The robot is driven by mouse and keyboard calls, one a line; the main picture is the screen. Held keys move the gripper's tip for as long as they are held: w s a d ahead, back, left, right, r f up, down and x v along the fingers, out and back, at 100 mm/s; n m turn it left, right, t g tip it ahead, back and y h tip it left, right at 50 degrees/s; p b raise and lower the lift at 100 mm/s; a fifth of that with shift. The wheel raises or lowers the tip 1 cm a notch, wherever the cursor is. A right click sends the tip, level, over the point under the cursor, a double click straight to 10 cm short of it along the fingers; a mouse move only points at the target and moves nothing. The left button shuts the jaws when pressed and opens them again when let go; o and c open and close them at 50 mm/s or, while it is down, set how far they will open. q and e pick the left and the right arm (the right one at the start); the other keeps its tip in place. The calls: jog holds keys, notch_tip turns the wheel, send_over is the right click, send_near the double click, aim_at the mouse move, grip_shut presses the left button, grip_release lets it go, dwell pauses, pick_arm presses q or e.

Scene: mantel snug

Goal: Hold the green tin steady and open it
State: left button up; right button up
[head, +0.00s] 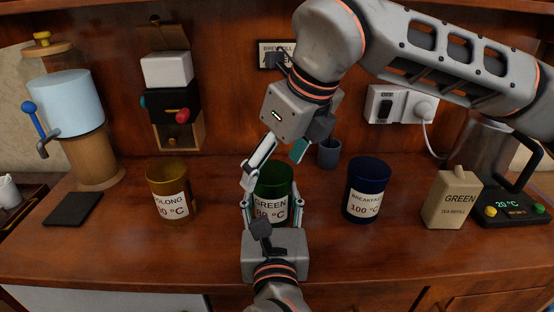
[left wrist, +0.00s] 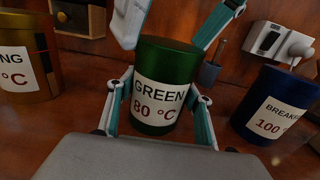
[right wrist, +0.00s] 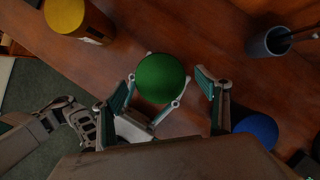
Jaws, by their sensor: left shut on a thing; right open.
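The green tin (head: 273,183), labelled "GREEN 80 °C", stands upright on the wooden counter. Its top looks closed; the round green top (right wrist: 162,77) fills the middle of the right wrist view. My left gripper (head: 272,205) comes from the front and is shut on the tin's sides, low on the body; its fingers flank the label in the left wrist view (left wrist: 160,102). My right gripper (head: 274,164) reaches down from above and is open. Its fingers are spread on either side of the tin's top, and I cannot see either touching it.
An amber oolong tin (head: 170,178) stands to the left, a blue breakfast tin (head: 367,180) to the right. A beige tea refill pack (head: 452,202) and a kettle base (head: 513,208) are farther right. A small grey cup (head: 329,154) stands behind. A dark flat pad (head: 73,208) lies left.

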aim_at(276, 174)
jog(key=c, duration=1.4)
jog(key=shift+o, duration=0.2)
jog(key=shift+r, duration=0.2)
jog(key=shift+r, duration=0.95)
jog(key=shift+r, duration=0.1)
jog(key=shift+r, duration=1.9)
pick_arm(q)
jog(key=o, duration=1.7)
